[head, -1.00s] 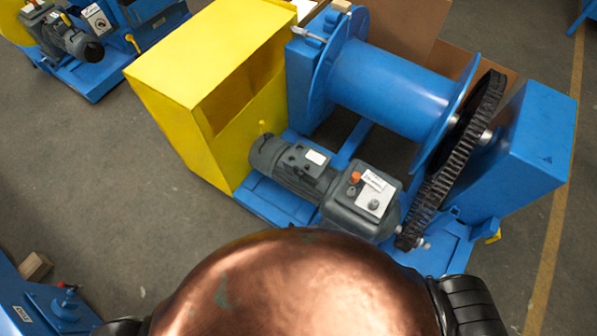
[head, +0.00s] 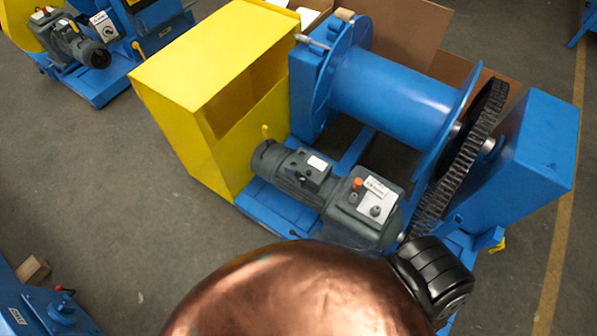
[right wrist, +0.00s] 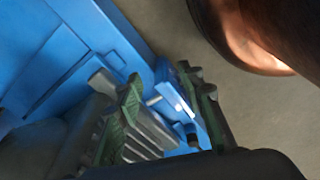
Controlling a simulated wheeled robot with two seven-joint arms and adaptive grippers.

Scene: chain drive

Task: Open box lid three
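Brown cardboard flaps (head: 402,38) stand behind the blue drum of a winch machine in the head view. They look like parts of an open box, mostly hidden by the drum. I cannot tell which part is box lid three. My right gripper (right wrist: 168,112) shows in the right wrist view with its green-padded fingers apart and nothing clearly held. Blue machine parts and grey bars show between and beyond the fingers. Neither gripper shows in the head view.
The blue drum (head: 390,95), black toothed wheel (head: 462,150), yellow housing (head: 210,60) and grey motor (head: 362,210) stand ahead. A large copper-coloured dome (head: 300,300) fills the bottom middle. Open grey floor (head: 130,190) lies left.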

